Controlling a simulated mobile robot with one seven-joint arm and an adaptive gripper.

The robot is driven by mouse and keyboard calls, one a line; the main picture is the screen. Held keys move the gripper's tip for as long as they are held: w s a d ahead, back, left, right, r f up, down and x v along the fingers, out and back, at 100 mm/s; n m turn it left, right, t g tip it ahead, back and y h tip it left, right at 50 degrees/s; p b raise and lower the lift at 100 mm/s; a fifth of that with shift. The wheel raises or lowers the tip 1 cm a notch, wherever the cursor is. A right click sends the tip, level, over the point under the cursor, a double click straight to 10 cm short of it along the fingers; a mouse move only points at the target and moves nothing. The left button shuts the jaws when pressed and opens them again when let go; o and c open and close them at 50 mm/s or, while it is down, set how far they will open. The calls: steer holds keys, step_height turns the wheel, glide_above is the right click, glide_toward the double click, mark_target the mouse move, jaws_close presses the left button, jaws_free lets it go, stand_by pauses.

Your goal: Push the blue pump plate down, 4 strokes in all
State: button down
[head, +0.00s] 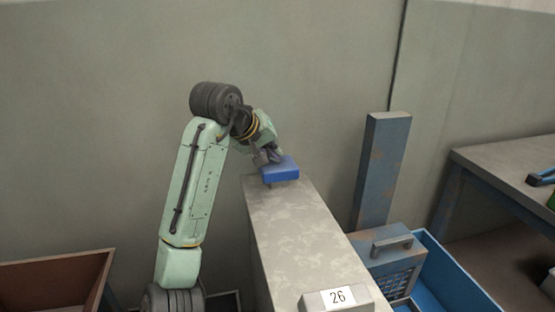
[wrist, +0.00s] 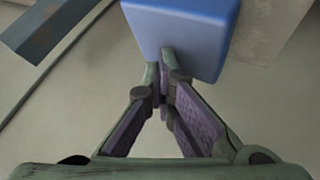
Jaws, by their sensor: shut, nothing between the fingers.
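The blue pump plate (head: 280,170) is a small blue block at the far end of the grey bench top. It shows large at the top of the wrist view (wrist: 180,35). My gripper (head: 268,157) is at the plate's left side in the head view. In the wrist view my fingertips (wrist: 166,62) are together and overlap the plate's near edge. I cannot tell whether they touch it. What is under the plate is mostly hidden.
A blue-grey post (head: 383,170), a handled grille box (head: 388,257) and a blue bin (head: 450,280) stand to the right. A brown bin (head: 50,285) is at lower left.

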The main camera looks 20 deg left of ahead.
mark_target(274, 163)
steer(key=shift+f+b, duration=0.3)
steer(key=shift+f, duration=0.6)
stand_by(0.4)
steer(key=shift+r, duration=0.1)
steer(key=shift+r+p, duration=2.1)
step_height(274, 163, up, 5)
steer(key=p, duration=0.4)
